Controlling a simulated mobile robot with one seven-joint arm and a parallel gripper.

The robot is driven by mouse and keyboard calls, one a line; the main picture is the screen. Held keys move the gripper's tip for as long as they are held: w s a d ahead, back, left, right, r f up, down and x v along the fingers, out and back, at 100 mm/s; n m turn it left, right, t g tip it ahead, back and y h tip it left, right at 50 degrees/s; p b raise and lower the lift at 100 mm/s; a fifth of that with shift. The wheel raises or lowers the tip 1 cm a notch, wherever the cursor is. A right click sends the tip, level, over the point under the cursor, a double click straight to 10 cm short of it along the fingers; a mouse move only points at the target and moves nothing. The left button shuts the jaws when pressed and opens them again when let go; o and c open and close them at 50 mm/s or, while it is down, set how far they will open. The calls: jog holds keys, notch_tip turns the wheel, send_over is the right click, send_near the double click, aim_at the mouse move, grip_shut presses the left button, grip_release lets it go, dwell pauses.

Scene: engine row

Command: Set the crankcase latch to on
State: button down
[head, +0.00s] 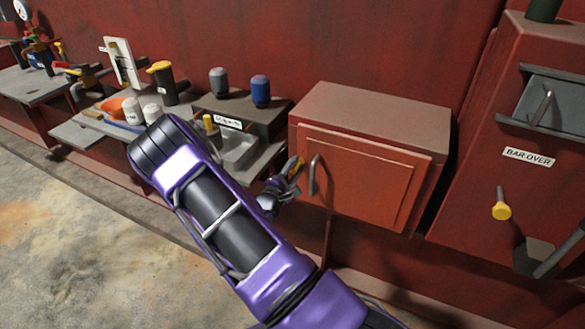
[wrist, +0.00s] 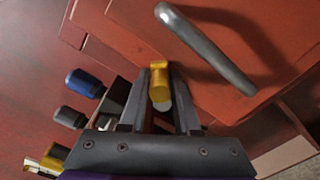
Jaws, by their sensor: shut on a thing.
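The yellow latch (wrist: 159,80) sits at the edge of the red cabinet door, between my gripper's (wrist: 160,105) two fingers in the wrist view. My gripper is shut on it. In the head view my gripper (head: 287,180) is at the left side of the red cabinet, with a bit of the yellow latch (head: 297,164) showing at its tips. The red cabinet door (head: 362,180) is closed, with a metal bar handle (head: 313,175) close to the right of the gripper. The handle also shows in the wrist view (wrist: 207,50). The latch's on and off marks cannot be seen.
A "BAR OVER" panel (head: 528,157) with a yellow-ended lever (head: 501,208) stands at the right. A shelf at the left holds several containers, among them a blue one (head: 261,91) and a grey one (head: 219,81). The floor (head: 80,240) in front is clear.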

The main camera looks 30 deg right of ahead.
jog(key=m+b, duration=0.1)
jog(key=f+m+b, duration=0.1)
jog(key=m, duration=0.1)
jog(key=m+b, duration=0.1)
jog(key=shift+s+d+f+m+b, duration=0.25)
jog(key=shift+f+m+b, duration=0.05)
jog(key=shift+m, duration=0.1)
jog(key=m+b, duration=0.2)
jog(key=f+m+b, duration=0.1)
jog(key=b, duration=0.1)
jog(key=shift+s+m, duration=0.1)
jog(key=shift+m, duration=0.3)
jog(key=c, duration=0.7)
grip_release()
jog(key=shift+s+d+f, duration=0.1)
jog(key=shift+f, duration=0.05)
jog(key=v, duration=1.7)
jog(key=shift+s, duration=0.15)
